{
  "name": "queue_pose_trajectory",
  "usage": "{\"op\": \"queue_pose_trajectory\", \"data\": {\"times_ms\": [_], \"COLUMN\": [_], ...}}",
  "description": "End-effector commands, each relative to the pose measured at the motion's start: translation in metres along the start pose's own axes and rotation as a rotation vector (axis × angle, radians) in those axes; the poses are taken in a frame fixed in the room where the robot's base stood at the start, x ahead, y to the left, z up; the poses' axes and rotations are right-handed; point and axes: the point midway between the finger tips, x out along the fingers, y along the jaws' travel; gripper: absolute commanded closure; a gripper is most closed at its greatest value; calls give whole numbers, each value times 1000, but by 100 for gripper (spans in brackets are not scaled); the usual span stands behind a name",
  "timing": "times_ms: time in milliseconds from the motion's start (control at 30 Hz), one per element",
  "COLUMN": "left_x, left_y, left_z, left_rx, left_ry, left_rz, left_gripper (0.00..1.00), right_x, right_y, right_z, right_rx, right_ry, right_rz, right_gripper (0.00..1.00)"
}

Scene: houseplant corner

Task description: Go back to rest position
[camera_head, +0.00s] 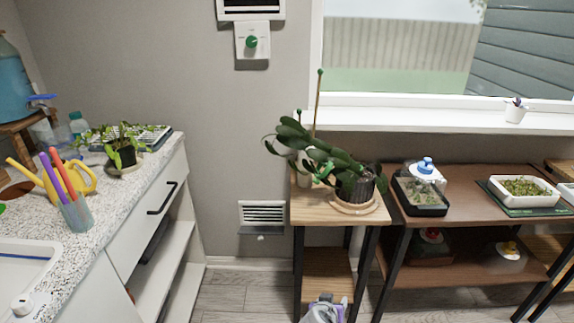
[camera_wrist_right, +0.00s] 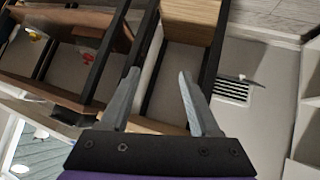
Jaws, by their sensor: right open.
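My right gripper (camera_head: 326,312) shows at the bottom edge of the head view, low in front of the small wooden plant stand, and is partly cut off by the frame. In the right wrist view my right gripper (camera_wrist_right: 158,73) has its two grey fingers apart, with nothing held between them. Behind the fingers that view shows the stand's wood and dark legs, turned on their side. My left gripper is in neither view.
The plant stand (camera_head: 300,212) bears a potted plant (camera_head: 355,188) with a thin stake. A brown shelf table (camera_head: 462,190) with trays stands to its right. A speckled counter (camera_head: 120,200) with an open-shelved cabinet is at left. Grey floor (camera_head: 235,290) lies clear between them.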

Motion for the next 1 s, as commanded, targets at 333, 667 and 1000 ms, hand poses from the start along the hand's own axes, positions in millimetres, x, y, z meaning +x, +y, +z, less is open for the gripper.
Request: {"op": "queue_pose_trajectory", "data": {"times_ms": [333,667,1000], "left_x": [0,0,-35], "left_y": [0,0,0], "left_z": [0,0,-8], "left_rx": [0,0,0], "left_ry": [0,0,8], "left_rz": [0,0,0], "left_gripper": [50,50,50], "right_x": [-107,-186,-243], "right_y": [98,124,133], "right_z": [64,141,154], "right_rx": [-40,-63,-71], "right_ry": [-266,-408,-437], "right_rz": [-79,-232,-321], "right_gripper": [37,37,37]}}
